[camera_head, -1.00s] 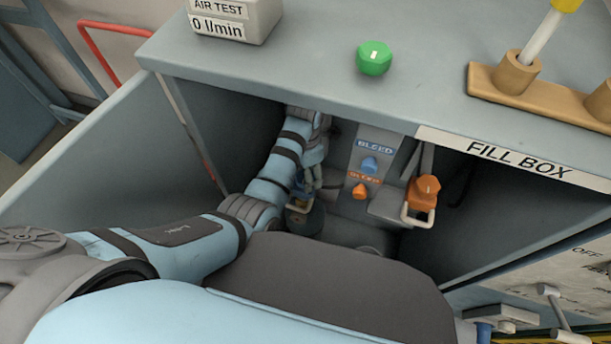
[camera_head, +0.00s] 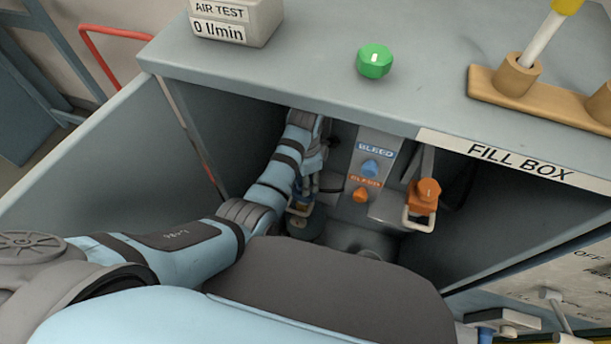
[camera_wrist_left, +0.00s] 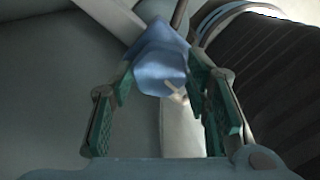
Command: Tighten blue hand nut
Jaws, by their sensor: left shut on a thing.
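The blue hand nut (camera_wrist_left: 160,62) shows in the left wrist view, between the green-padded fingers of my left gripper (camera_wrist_left: 163,84). The fingers are shut on its sides. In the head view my left arm reaches down into the open box, and my left gripper (camera_head: 303,198) is low inside it, mostly hidden by the arm and shadow. The blue nut cannot be made out clearly there. My right gripper is in neither view.
To the right inside the box are a blue bleed knob (camera_head: 370,168), an orange bleed knob (camera_head: 360,195) and an orange hand nut (camera_head: 427,189) on a metal yoke (camera_head: 418,219). The FILL BOX edge (camera_head: 520,160) and the open door (camera_head: 85,160) bound the opening.

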